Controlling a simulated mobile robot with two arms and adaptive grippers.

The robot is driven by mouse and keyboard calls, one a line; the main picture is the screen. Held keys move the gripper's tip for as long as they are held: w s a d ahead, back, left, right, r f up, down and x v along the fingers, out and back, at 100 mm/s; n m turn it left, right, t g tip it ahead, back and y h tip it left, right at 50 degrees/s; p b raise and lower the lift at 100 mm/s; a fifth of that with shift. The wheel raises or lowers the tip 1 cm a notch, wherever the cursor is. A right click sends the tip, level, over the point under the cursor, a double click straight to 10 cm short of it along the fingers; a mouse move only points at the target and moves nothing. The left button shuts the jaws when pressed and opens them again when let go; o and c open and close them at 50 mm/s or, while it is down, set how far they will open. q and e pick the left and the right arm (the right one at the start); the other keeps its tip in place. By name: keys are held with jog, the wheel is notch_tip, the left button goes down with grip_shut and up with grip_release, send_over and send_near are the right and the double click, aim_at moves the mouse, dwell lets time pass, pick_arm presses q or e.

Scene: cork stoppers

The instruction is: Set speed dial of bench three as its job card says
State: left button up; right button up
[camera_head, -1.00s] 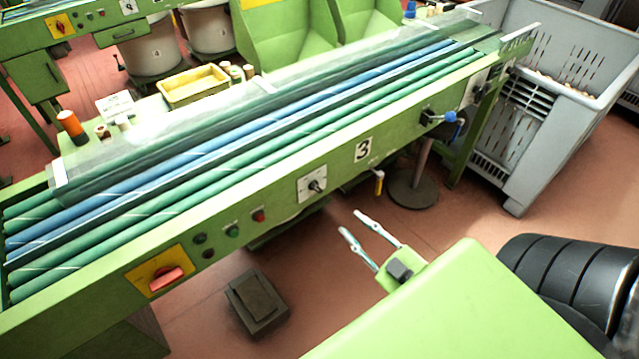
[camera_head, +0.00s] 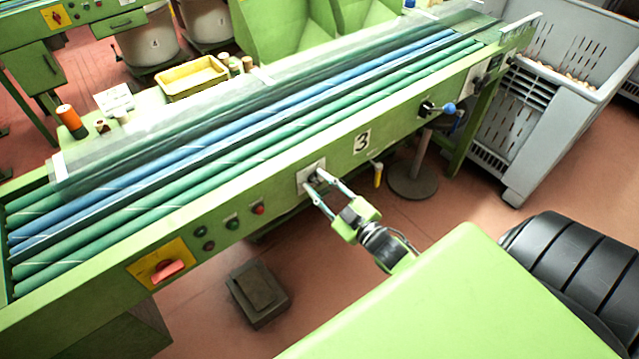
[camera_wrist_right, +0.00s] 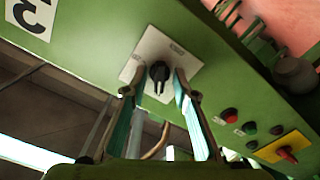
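The speed dial is a black knob (camera_wrist_right: 159,75) on a white plate (camera_wrist_right: 166,48) on the green front of bench three. In the head view the plate (camera_head: 302,181) sits left of the "3" label (camera_head: 362,141), and my fingers partly hide the knob. My right gripper (camera_head: 321,180) reaches the plate with its fingers apart. In the right wrist view the gripper (camera_wrist_right: 156,82) has one finger on each side of the knob, with gaps visible. A small white card (camera_head: 114,101) stands on the bench behind the rollers; its writing is too small to read. My left gripper is not in view.
Left of the dial are a red button (camera_head: 258,208), green and dark buttons, and a red switch on a yellow plate (camera_head: 162,263). A blue-knobbed lever (camera_head: 449,108) sticks out at right. A dark pedal box (camera_head: 257,292) lies on the floor below.

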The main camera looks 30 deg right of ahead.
grip_shut()
jog(key=shift+n, duration=0.3)
jog(key=n, duration=0.5)
jog(key=shift+n, duration=0.3)
jog(key=n+b, duration=0.1)
jog(key=n, duration=0.4)
jog(key=shift+f+n, duration=0.1)
jog(key=shift+n, duration=0.2)
dwell(0.4)
grip_release()
jog(key=shift+a, duration=0.1)
